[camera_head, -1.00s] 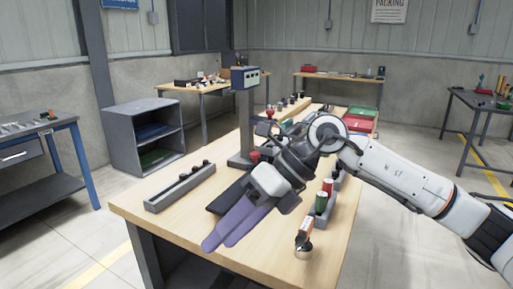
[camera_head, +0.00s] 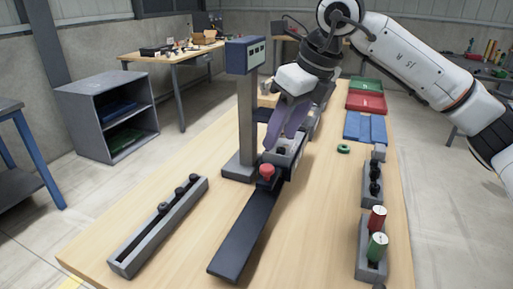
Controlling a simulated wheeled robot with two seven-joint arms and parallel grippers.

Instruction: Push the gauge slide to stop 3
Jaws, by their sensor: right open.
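The gauge stands mid-table, a grey post (camera_head: 247,118) with a blue display box (camera_head: 245,55) on top. A long black plate (camera_head: 243,238) runs from its foot toward the near edge. A red knob (camera_head: 267,171) sits at the plate's far end, in front of a grey block (camera_head: 287,153). I cannot read any stop marks. My right gripper (camera_head: 280,145), with purple fingers, is open just beyond the red knob, over the grey block. I cannot tell whether it touches anything. My left gripper is not in view.
A grey trough (camera_head: 140,246) with black knobs lies on the left. On the right are a rack (camera_head: 366,264) with red and green cylinders, a green ring (camera_head: 343,149), a blue tray (camera_head: 351,127) and a red tray (camera_head: 366,103). Bare wood lies either side of the plate.

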